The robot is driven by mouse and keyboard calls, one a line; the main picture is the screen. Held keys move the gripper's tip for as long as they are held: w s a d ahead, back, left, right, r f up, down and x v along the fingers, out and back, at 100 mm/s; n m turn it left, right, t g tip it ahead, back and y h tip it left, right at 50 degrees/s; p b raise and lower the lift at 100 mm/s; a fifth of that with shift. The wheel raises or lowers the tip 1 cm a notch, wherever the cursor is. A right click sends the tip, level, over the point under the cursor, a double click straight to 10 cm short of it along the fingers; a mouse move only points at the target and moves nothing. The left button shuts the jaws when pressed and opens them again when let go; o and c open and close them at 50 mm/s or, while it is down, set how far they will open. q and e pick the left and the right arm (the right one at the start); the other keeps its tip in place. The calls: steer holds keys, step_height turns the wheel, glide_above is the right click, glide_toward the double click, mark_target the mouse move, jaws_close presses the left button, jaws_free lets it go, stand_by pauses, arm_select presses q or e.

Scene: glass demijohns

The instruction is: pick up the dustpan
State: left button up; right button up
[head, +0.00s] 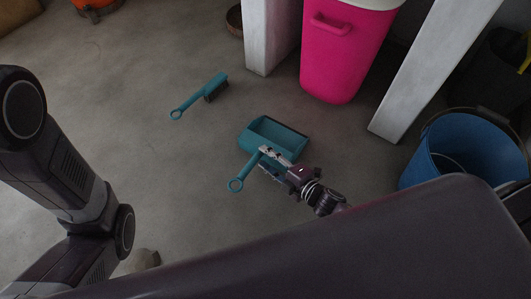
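The teal dustpan (274,133) lies on the grey floor near the middle of the head view. Its tray is towards the back, and its handle points down and left to a ring end. My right gripper (265,159) is at the dustpan, its fingers over the handle close to the tray. They hide part of the handle, and I cannot tell whether they are closed on it. My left arm comes in from the left, but its gripper is not in view.
A teal brush (203,93) lies on the floor to the left. A pink bin (342,50) stands behind, between two pale legs (268,38). A blue bucket (462,150) stands at the right. The floor left of the dustpan is mostly clear.

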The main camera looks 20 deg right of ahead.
steer(key=shift+w+a+f, duration=0.15)
steer(key=shift+w+a, duration=0.05)
steer(key=shift+w, duration=0.3)
jaws_close()
